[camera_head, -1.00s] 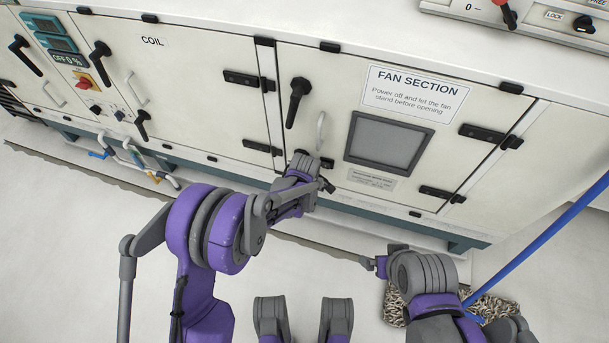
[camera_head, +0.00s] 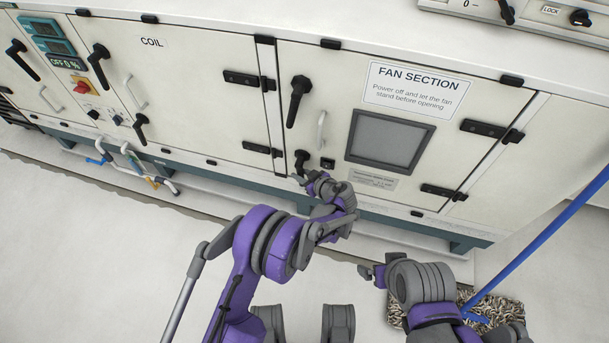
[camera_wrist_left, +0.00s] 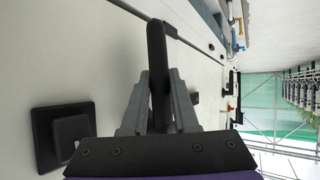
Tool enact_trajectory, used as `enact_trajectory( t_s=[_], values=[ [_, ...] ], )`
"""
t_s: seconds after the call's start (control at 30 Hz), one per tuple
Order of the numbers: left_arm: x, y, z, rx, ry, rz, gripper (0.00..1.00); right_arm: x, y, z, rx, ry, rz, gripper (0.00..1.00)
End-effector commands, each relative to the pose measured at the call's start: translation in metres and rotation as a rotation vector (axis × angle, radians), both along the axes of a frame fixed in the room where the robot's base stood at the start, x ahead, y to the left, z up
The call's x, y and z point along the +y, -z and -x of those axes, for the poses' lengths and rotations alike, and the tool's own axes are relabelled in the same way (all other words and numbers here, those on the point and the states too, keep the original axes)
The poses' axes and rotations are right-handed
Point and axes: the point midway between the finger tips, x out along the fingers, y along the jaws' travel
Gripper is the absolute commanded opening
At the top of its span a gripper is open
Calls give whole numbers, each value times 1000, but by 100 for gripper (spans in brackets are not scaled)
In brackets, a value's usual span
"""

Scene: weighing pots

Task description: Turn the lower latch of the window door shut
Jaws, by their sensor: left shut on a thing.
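The window door (camera_head: 450,130) is the fan section panel with a grey window (camera_head: 390,141), and it sits flush in the cabinet front. Its lower latch (camera_head: 302,158) is a black handle near the door's lower left corner, pointing down. My left gripper (camera_head: 299,179) is at the latch's lower end. In the left wrist view the fingers of my left gripper (camera_wrist_left: 158,98) are shut on the black latch handle (camera_wrist_left: 157,45). The upper latch (camera_head: 297,100) also points down. My right gripper (camera_head: 372,274) is away from the door, low in front, too small to read.
A pale grab handle (camera_head: 321,131) and a small black square fitting (camera_head: 328,163) are close to the lower latch. Black hinges (camera_head: 492,130) line the door's right side. A blue mop pole (camera_head: 545,247) leans at the right. The floor at left is clear.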

Motion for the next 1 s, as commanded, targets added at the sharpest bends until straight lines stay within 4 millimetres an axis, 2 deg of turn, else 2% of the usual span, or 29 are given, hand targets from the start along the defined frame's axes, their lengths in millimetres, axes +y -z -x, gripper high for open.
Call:
enact_trajectory(
  t_s=[0.2, 0.43, 1.0],
  values=[
    [7, 2, -3, -48, 4, -151, 0, 0, 12, -2, 2, 0, 0, 98],
    [13, 0, -5, -81, 2, -250, 0, 0, 17, -3, 2, 0, 0, 98],
    [16, -1, -6, -96, 1, -301, 0, 0, 19, -3, 2, 0, 0, 98]
  ],
)
